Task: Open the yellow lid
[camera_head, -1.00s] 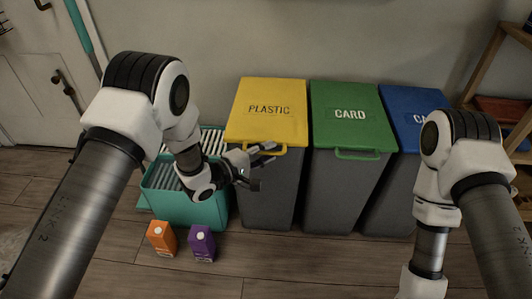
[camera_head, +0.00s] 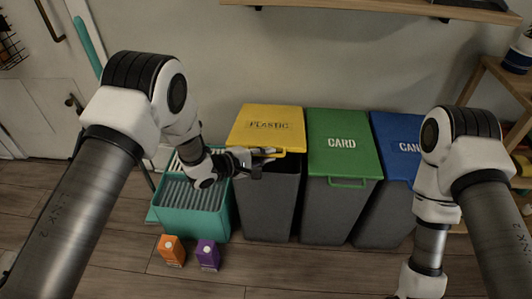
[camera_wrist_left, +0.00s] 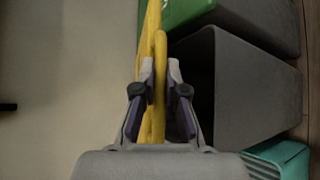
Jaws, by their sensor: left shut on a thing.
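The yellow lid (camera_head: 268,116) marked PLASTIC tops the left grey bin (camera_head: 268,205). It is partly raised at the front, with a dark gap below it. My left gripper (camera_head: 262,160) is at the lid's front edge, shut on its yellow handle. In the left wrist view the fingers (camera_wrist_left: 160,92) clasp the yellow handle (camera_wrist_left: 159,75) from both sides. The lid shows edge-on there, with the bin's dark opening (camera_wrist_left: 190,80) beside it. My right arm hangs at the right; its fingers are out of the picture.
A green-lidded CARD bin (camera_head: 343,165) and a blue-lidded bin (camera_head: 395,150) stand close on the right. A teal crate (camera_head: 190,222) stands left of the yellow-lidded bin. Orange (camera_head: 172,251) and purple (camera_head: 208,255) cartons stand on the floor in front. A wooden shelf (camera_head: 400,10) is above.

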